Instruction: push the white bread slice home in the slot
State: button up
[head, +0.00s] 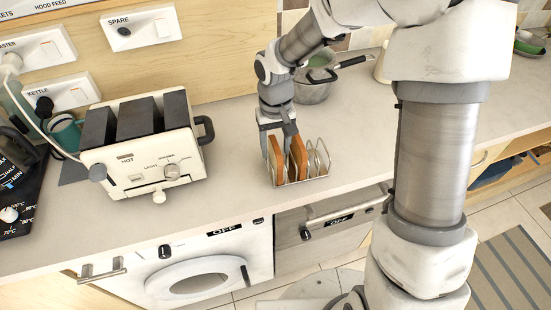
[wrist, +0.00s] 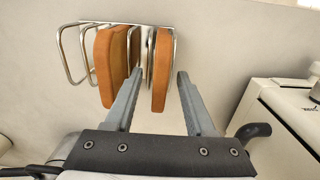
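Two bread slices with orange-brown crusts stand upright in a wire rack (head: 318,170) on the counter. One slice (head: 275,155) is on the left in the head view and shows on the right in the wrist view (wrist: 162,75). The other slice (head: 298,158) shows on the left in the wrist view (wrist: 108,65). Which is the white bread I cannot tell. My gripper (wrist: 158,75) points down at the rack, open, with one finger between the slices and one outside the right-hand slice in the wrist view. Gaps show beside that slice. The toaster (head: 125,168) stands left; its slots are mostly hidden by dark upright panels.
The toaster's side with a dark handle (wrist: 253,131) shows at the right of the wrist view. A pan (head: 314,88) stands behind the rack. A kettle switch (head: 62,95) and a cable are at the left wall. Bare counter (head: 230,150) lies between toaster and rack.

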grip_shut()
jog(key=shift+r+p, duration=1.45)
jog(key=shift+r, duration=0.6)
jog(key=shift+r+p, duration=0.4)
jog(key=shift+r, duration=0.1)
notch_tip(320, 180, up, 5)
jog(key=p, duration=0.4)
jog(key=shift+r, duration=0.2)
jog(key=w+a+r+p, duration=0.2)
jog(key=a+r+p, duration=0.1)
jog(key=a+r, duration=0.7)
jog(key=w+a+r+p, duration=0.3)
jog(key=a+r, duration=0.7)
jog(key=a, duration=0.7)
jog(key=shift+a+n, duration=0.3)
jog(key=shift+a, duration=0.05)
